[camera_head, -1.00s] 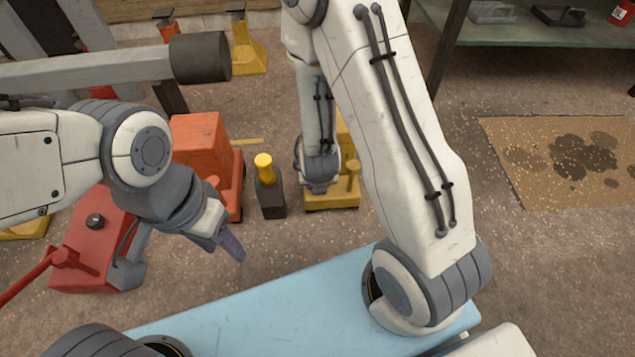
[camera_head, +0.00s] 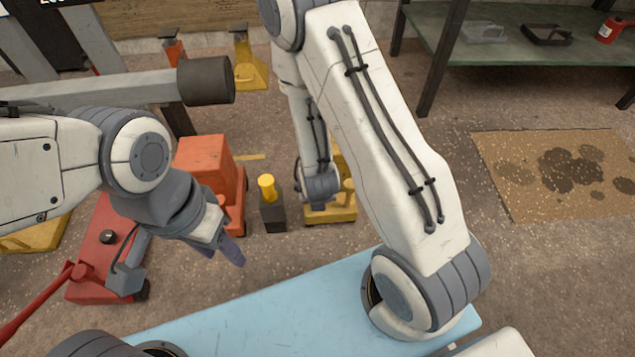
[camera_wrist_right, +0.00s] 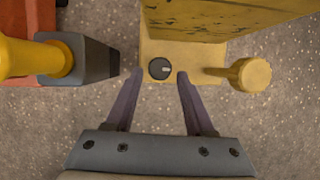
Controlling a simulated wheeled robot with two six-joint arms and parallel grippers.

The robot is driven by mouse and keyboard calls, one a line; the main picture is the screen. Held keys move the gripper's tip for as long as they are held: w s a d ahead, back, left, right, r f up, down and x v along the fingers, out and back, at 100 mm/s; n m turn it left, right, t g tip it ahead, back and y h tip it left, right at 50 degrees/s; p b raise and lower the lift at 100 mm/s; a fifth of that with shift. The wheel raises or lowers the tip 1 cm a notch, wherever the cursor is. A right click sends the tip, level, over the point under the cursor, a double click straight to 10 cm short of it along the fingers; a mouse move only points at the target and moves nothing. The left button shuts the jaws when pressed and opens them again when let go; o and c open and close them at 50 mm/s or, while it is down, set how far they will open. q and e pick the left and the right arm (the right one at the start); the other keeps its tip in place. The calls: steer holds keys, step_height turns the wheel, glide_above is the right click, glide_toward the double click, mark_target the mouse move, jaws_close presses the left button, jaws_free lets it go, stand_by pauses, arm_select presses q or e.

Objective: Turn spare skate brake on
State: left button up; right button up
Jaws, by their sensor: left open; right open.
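A yellow skate (camera_head: 343,208) stands on the floor, partly hidden under my right arm. In the right wrist view its base (camera_wrist_right: 205,52) carries a round black knob (camera_wrist_right: 159,69) with a pale mark pointing right. My right gripper (camera_wrist_right: 157,75) is open, with one finger at each side of the knob; I cannot tell whether they touch it. In the head view that gripper is hidden behind its wrist. My left gripper (camera_head: 226,249) hangs in front of the red and orange units, open, with nothing seen in it. No label shows which unit is the spare.
A dark block with a yellow top (camera_head: 270,203) stands just left of the yellow skate. An orange unit (camera_head: 206,162) and a red unit with a black knob (camera_head: 103,240) stand farther left. A stained mat (camera_head: 510,195) lies on clear floor at right, near a green shelf (camera_head: 530,62).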

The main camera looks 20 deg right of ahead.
steer(key=d+p+v, duration=0.1)
steer(key=p+v, duration=0.6)
steer(key=p, duration=0.3)
steer(key=shift+a+r+p, duration=0.3)
steer(key=shift+a, duration=0.25)
steer(key=shift+s, duration=0.1)
steer(key=w+d+r+m+t+h+p, duration=0.1)
steer(key=w+d+r+m+h+p, duration=0.15)
steer(key=r+m, duration=0.65)
steer(key=w+d+r+m+h+p, duration=0.1)
steer(key=d+r+m+h+p, duration=0.25)
steer(key=r, duration=1.25)
steer(key=s+a+r+m+g+y+p, duration=0.55)
steer(key=s+a+r+m+y, duration=0.25)
steer(key=s+a+r+m, duration=0.7)
step_height(320, 180, up, 39)
steer(key=s+a+n+p, duration=0.2)
steer(key=s+p, duration=0.1)
steer(key=p, duration=3.5)
